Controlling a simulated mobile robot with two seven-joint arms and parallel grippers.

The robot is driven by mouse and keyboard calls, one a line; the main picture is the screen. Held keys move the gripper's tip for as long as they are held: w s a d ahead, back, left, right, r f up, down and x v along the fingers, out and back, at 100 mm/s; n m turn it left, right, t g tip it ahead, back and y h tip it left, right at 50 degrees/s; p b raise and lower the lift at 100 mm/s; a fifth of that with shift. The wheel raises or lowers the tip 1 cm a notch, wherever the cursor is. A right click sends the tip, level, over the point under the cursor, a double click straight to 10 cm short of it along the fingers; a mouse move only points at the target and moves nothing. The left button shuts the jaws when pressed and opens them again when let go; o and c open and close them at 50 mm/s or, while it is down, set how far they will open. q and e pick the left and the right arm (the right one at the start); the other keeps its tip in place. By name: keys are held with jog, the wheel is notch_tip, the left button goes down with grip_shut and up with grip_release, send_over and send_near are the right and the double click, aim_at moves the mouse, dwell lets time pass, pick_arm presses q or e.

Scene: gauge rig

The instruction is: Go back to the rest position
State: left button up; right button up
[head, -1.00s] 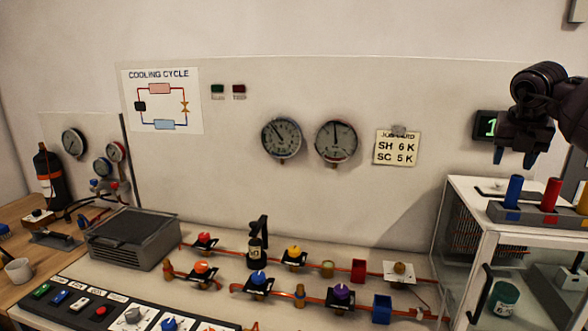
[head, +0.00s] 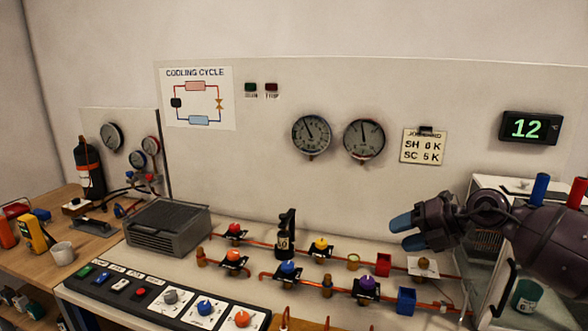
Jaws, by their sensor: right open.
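My right gripper (head: 404,231) is in the head view at the right, in front of the white panel and above the right end of the bench with the copper pipes. Its two blue-tipped fingers point left and stand apart, with nothing between them. My right arm comes in from the right edge and hides part of the glass-sided cabinet (head: 484,318). My left gripper is not in view.
Valves with coloured knobs, such as the purple knob (head: 366,283), stand on the bench below the gripper. A blue block (head: 405,300) and a red block (head: 383,264) are close by. The panel carries two gauges (head: 311,134) and a display (head: 531,127) reading 12.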

jog(key=s+a+m+t+y, duration=0.3)
jog(key=s+a+y, duration=0.15)
jog(key=a, duration=0.25)
jog(key=s+d+f+m+t+h, duration=0.3)
jog(key=s+d+f+m+h, duration=0.4)
jog(key=m, duration=0.6)
jog(key=s+d+f+m+t+h, duration=0.4)
jog(key=f+m+h, duration=0.4)
jog(key=m, duration=0.5)
jog(key=s+f+m+g, duration=0.2)
jog(key=s+f+g, duration=0.35)
jog(key=s, duration=0.65)
jog(key=s+f+m+g, duration=0.2)
jog(key=s+f+g, duration=0.3)
jog(key=s, duration=0.6)
jog(key=w+f+t, duration=0.6)
jog(key=w+f, duration=0.1)
jog(key=f, duration=0.2)
jog(key=shift+t, duration=0.35)
